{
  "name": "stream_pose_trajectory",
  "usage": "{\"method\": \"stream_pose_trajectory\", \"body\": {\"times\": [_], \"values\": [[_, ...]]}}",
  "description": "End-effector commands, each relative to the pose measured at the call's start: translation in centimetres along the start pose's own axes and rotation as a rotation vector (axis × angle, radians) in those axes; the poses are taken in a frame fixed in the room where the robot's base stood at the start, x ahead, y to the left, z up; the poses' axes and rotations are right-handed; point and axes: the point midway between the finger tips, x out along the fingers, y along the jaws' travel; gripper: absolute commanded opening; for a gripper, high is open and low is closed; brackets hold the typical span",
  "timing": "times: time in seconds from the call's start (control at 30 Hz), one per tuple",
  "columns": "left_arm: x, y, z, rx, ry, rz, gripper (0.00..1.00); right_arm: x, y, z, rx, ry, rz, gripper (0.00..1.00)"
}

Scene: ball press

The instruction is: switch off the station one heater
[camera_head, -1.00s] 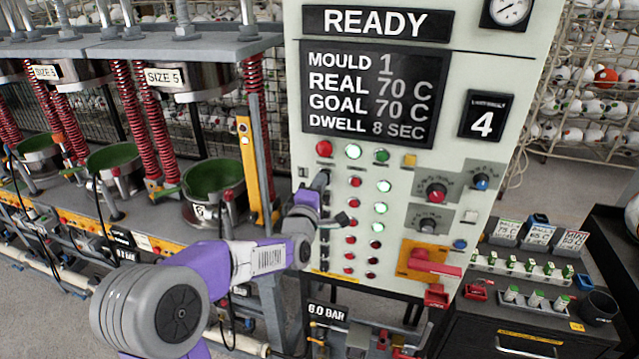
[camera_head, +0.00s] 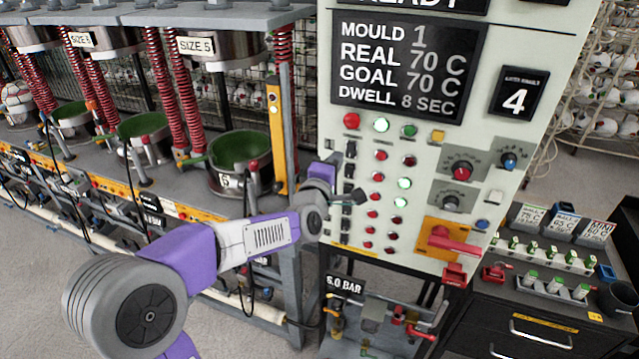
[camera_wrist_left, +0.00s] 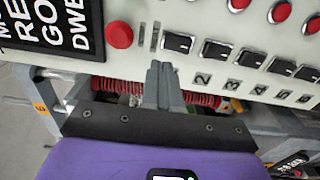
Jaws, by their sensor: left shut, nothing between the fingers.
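The grey panel (camera_head: 460,125) carries a column of black heater switches beside rows of lamps. In the left wrist view the topmost switch (camera_wrist_left: 178,43) is just beyond my fingertips; its number is hidden behind them. The switch labelled 2 (camera_wrist_left: 214,50) and others follow to its right. The first-row lamp (camera_head: 409,160) is dark; the lamps of the second row (camera_head: 404,183) and third row (camera_head: 400,203) glow green-white. My left gripper (camera_wrist_left: 160,68) is shut and empty in front of the panel, seemingly clear of the switches. My right gripper is not in view.
A red button (camera_wrist_left: 120,35) and two small slots lie beside the first switch. Knobs and a red handle (camera_head: 450,242) sit at the panel's right. Presses with red springs stand left. A dark cabinet (camera_head: 510,330) with trays stands right.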

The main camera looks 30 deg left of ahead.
Motion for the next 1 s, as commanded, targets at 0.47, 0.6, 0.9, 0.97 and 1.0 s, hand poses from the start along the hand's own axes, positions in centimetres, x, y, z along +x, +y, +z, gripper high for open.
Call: {"method": "stream_pose_trajectory", "body": {"times": [0.47, 0.6, 0.9, 0.97, 1.0], "values": [[-7.5, 1.2, -0.1, -0.001, 0.001, 0.002, 0.00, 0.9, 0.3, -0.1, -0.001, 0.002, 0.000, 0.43], [-8.1, 1.3, -0.1, 0.000, 0.000, 0.001, 0.00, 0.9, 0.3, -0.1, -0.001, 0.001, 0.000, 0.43], [-8.2, 1.3, -0.1, 0.000, 0.001, 0.001, 0.00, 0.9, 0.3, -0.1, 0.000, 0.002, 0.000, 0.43], [-8.2, 1.3, -0.1, 0.000, 0.001, 0.001, 0.00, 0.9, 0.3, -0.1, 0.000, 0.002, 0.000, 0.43], [-8.1, 1.3, -0.1, 0.000, 0.001, 0.001, 0.00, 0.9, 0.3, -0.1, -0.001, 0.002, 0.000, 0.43]]}}
